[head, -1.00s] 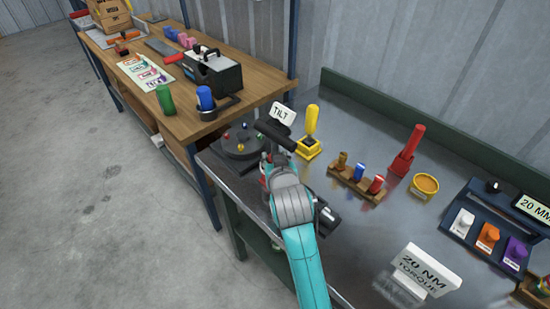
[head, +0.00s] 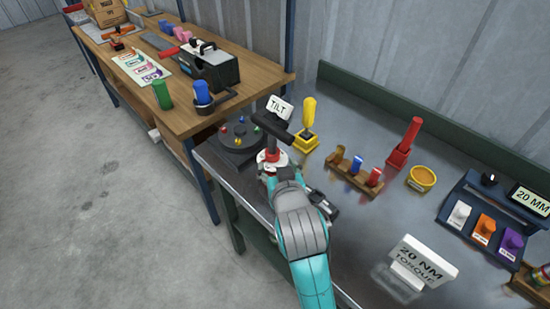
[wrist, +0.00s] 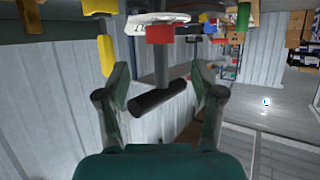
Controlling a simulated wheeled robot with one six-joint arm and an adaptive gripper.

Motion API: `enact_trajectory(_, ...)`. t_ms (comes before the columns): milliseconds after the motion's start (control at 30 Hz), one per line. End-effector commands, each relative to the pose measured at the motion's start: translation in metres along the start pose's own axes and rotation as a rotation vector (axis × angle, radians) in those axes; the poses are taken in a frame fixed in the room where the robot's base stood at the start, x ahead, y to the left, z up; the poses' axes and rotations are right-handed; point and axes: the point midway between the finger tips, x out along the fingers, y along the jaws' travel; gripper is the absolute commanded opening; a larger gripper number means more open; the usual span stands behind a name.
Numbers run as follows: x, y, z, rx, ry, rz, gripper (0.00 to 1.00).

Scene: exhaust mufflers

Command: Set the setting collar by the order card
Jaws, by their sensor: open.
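A black T-handle (head: 270,127) stands on a post with a red collar (head: 271,155) and a white plate at its foot. In the wrist view, which is upside down, the black crossbar (wrist: 158,100) shows between my spread fingers, and the red collar (wrist: 160,34) lies beyond on the post. My gripper (wrist: 159,84) is open and holds nothing. I cannot tell how close the fingers are to the bar. A white sign reading "TILT" (head: 281,107) stands behind the handle. A sheet with coloured prints (head: 142,67) lies on the wooden bench.
A dark round turntable (head: 240,137) with coloured knobs is left of the handle. A yellow lever (head: 307,122), a wooden rack of coloured pegs (head: 354,174), a red lever (head: 405,143) and a blue panel with a "20 MM" display (head: 531,200) stand to the right.

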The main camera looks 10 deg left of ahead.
Motion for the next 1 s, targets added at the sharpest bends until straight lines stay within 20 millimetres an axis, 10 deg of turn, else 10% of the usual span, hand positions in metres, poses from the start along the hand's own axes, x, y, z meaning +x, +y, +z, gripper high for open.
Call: enact_trajectory(1000,-0.027,0.0,0.001,0.0,-0.001,0.0,0.67)
